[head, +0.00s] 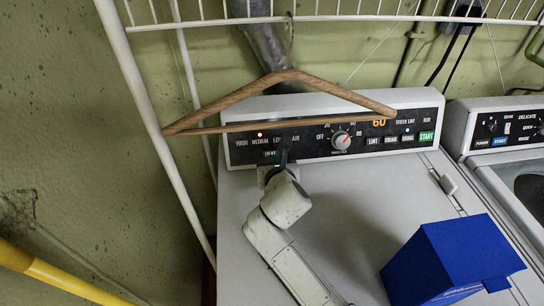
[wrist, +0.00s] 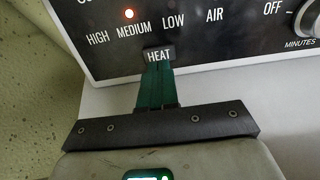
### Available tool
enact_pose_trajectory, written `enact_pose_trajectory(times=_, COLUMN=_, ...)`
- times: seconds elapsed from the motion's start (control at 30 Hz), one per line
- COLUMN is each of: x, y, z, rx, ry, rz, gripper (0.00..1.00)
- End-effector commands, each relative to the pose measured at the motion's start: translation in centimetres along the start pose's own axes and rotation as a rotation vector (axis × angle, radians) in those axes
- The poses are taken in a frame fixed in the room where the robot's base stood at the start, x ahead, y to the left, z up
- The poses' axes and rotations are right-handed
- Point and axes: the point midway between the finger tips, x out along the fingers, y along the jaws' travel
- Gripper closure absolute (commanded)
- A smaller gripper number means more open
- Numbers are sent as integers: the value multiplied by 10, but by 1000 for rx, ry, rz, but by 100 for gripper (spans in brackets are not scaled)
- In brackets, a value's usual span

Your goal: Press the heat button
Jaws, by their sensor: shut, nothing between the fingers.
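The heat button (wrist: 159,56) is a small dark rectangle marked HEAT on the dryer's black control panel (wrist: 225,40), below the words MEDIUM and LOW. In the head view the heat button (head: 270,154) shows just left of my fingertips. My gripper (wrist: 158,72) is shut and empty, its green-sided fingers pointing at the panel with their tips at the button's lower edge. Whether they touch it I cannot tell. In the head view my gripper (head: 283,158) is partly hidden by its own wrist. An orange-red light (wrist: 129,14) glows above MEDIUM.
A wooden hanger (head: 285,76) hangs from the wire shelf (head: 330,17) in front of the panel. A blue box (head: 450,262) stands on the dryer (head: 345,215) at right. The dial (head: 340,140) and a green START button (head: 426,137) lie right of my gripper. Another machine (head: 500,130) stands at far right.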

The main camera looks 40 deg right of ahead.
Motion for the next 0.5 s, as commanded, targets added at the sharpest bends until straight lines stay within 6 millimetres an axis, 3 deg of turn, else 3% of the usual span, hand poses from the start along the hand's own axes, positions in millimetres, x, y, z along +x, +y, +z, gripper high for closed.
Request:
enact_pose_trajectory(times=0.2, x=27, y=0, z=0, rx=-1, ry=1, rz=1, gripper=100)
enact_pose_trajectory(times=0.5, x=35, y=1, z=0, rx=0, ry=0, rz=2, gripper=100)
